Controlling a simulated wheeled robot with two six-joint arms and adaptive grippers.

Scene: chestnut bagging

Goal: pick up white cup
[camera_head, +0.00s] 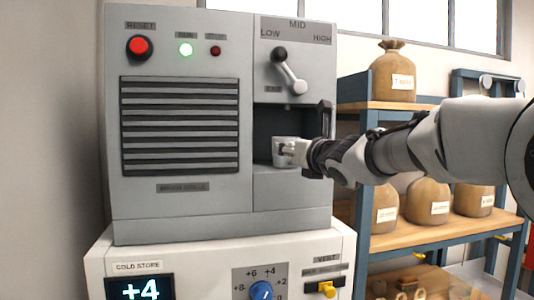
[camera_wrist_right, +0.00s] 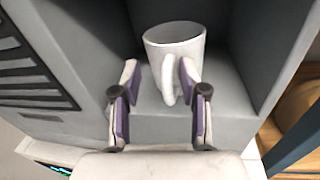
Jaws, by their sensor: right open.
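The white cup (camera_head: 284,149) stands upright in the recess of the grey machine, under the lever. In the right wrist view the cup (camera_wrist_right: 178,48) shows its open top and its handle, which points toward my gripper. My right gripper (camera_head: 296,149) reaches into the recess from the right. Its fingers are open in the right wrist view (camera_wrist_right: 158,82), one on each side of the handle, with the right finger close to it. I cannot tell whether either finger touches the cup. My left gripper is not in view.
The grey machine (camera_head: 180,206) stands on a white cold store unit (camera_head: 200,262). The recess walls (camera_wrist_right: 230,30) enclose the cup at the sides and back. An open dark-handled door edge (camera_head: 326,118) is beside my wrist. A shelf (camera_head: 430,238) with several sacks stands at the right.

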